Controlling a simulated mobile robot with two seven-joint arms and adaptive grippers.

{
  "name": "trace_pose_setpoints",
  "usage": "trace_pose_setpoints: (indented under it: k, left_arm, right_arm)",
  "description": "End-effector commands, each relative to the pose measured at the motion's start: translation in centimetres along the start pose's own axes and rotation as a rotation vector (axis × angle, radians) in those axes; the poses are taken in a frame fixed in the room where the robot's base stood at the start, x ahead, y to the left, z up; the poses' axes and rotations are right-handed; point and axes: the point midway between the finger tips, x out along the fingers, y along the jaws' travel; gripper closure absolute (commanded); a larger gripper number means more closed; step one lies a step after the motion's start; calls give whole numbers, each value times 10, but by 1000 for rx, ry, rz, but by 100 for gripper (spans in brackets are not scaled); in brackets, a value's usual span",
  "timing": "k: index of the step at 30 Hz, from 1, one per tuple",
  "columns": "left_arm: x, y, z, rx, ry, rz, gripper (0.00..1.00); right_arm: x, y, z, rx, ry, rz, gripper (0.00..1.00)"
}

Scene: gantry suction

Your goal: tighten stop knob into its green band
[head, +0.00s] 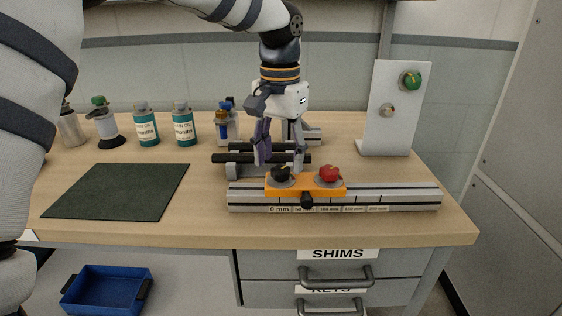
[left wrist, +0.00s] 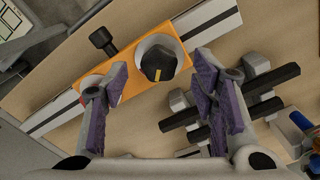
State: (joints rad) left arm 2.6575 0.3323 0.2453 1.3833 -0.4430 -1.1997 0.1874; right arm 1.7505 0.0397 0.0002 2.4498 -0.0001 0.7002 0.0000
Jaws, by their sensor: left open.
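An orange block (head: 313,189) sits on the metal rail (head: 402,198) near the table's front edge. It carries a black knob (head: 281,173) on a grey round base, a red knob (head: 330,173), and a small black knob (head: 307,200) on its front face. My left gripper (head: 281,160) points down above the block's left end, open and empty. In the left wrist view the black knob (left wrist: 158,63) with a yellow mark appears between my open fingertips (left wrist: 161,78), apart from both. The small front knob (left wrist: 103,41) also shows there. I cannot make out a green band.
Black bars (head: 268,158) on grey supports lie just behind the rail. A white upright panel (head: 393,110) with a green knob (head: 411,80) stands at right. Bottles (head: 146,128) stand at back left. A dark mat (head: 118,192) leaves free room at left.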

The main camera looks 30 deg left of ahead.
Motion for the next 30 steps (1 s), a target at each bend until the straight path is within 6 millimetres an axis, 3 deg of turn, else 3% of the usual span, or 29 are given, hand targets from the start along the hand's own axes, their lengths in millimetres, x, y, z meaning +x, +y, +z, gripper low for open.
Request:
trace_pose_setpoints:
  k: [4,12,18,19,30]
  left_arm:
    - [15,0,0,-1,-1,1,47]
    - [17,0,0,-1,0,0,47]
    - [17,0,0,-1,0,0,93]
    - [17,0,0,0,0,0,96]
    - [16,0,0,186,0,1,95]
  right_arm:
    - [0,0,0,0,1,0,60]
    - [0,0,0,0,0,0,60]
    - [0,0,0,0,0,0,60]
    - [0,0,0,0,0,0,60]
    - [-8,0,-6,0,28,-1,60]
